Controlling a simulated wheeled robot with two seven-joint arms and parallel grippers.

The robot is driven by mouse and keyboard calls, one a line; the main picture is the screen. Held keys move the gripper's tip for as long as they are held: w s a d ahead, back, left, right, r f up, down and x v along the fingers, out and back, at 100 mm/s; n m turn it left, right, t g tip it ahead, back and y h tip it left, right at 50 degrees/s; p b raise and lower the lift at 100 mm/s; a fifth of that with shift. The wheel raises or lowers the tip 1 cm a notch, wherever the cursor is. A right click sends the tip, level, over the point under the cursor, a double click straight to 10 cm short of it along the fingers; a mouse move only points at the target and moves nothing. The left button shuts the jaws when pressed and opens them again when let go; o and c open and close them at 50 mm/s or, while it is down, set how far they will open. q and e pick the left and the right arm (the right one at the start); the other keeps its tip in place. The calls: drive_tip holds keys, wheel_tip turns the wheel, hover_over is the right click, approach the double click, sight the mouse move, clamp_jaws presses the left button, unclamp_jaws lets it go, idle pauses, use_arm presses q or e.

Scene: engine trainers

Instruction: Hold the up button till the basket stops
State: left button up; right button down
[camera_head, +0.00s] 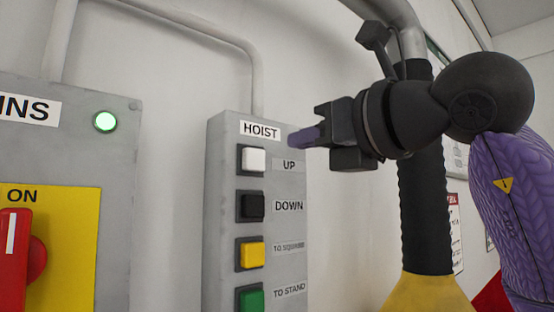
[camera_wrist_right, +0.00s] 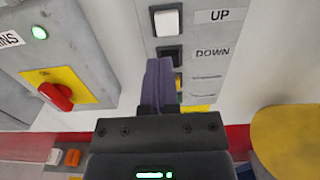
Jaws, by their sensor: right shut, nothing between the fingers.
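The grey hoist panel (camera_head: 228,190) is on the wall in the middle of the head view, with a HOIST label at its top. The white UP button (camera_head: 253,160) is the topmost one; it also shows in the right wrist view (camera_wrist_right: 167,22). Below it is the black DOWN button (camera_head: 252,207). My right gripper (camera_head: 303,137) is shut and empty, its purple fingers pointing left near the panel's upper right edge. In the right wrist view the fingers (camera_wrist_right: 160,72) overlap the lower buttons, below UP. Contact cannot be seen. No basket is identifiable. My left gripper is out of view.
A yellow button (camera_head: 252,254) and a green button (camera_head: 251,299) sit lower on the panel. To the left is the mains box (camera_head: 90,150) with a lit green lamp (camera_head: 105,122) and a red switch (camera_head: 15,260). A black-sleeved pole (camera_head: 425,215) stands behind my right arm.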

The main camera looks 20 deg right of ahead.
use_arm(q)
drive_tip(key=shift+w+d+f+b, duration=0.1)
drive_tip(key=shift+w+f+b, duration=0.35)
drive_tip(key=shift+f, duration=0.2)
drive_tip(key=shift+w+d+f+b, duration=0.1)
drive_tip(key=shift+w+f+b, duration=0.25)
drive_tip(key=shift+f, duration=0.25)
use_arm(e)
drive_tip(key=d+v, duration=0.1)
drive_tip(key=v, duration=1)
drive_tip(key=shift+w+f, duration=0.1)
drive_tip(key=shift+f, duration=0.05)
